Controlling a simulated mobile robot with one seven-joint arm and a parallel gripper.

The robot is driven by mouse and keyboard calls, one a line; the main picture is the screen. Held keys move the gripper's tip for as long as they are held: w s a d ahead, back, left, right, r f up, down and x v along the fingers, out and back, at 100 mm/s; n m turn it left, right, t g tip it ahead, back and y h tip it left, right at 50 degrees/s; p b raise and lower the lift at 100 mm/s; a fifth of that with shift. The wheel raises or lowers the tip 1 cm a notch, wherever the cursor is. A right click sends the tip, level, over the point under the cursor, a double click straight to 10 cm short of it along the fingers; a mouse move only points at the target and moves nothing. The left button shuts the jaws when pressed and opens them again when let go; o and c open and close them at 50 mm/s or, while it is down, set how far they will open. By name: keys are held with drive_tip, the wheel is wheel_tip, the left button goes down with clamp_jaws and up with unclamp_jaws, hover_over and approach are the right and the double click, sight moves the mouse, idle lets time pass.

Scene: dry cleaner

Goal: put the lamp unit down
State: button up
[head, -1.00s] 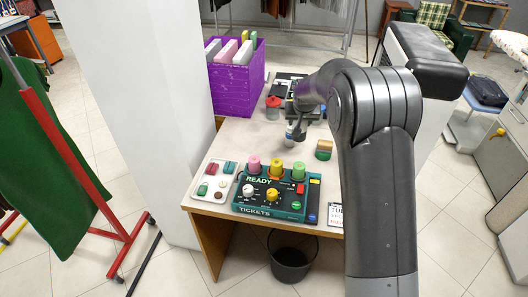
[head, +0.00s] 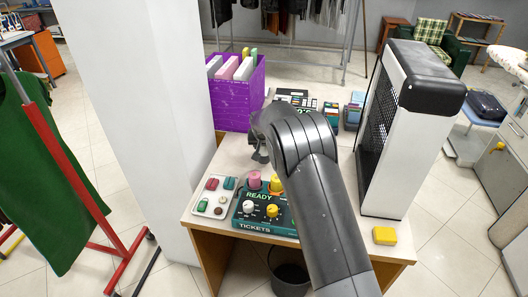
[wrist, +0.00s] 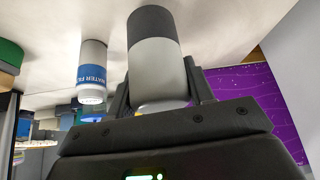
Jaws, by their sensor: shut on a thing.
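My gripper (wrist: 158,85) is shut on a cylinder (wrist: 155,55) with a dark grey end and a pale grey body, which I take to be the lamp unit. In the wrist view its dark end is against or close to the pale tabletop; I cannot tell whether it touches. In the head view my gripper (head: 260,150) is over the desk, between the purple box and the READY panel. My arm hides the held unit there.
A white cylinder with a blue WATER label (wrist: 92,72) stands beside the held unit. The purple file box (head: 238,98) is behind. The green READY panel (head: 250,222), with pink and yellow knobs, and a button tray (head: 213,196) are in front. A white-and-black unit (head: 402,130) stands right.

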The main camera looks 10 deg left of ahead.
sight(264, 151)
drive_tip(key=shift+f, duration=1.45)
drive_tip(key=shift+f, duration=0.1)
drive_tip(key=o, duration=1)
drive_tip(key=shift+o, duration=0.2)
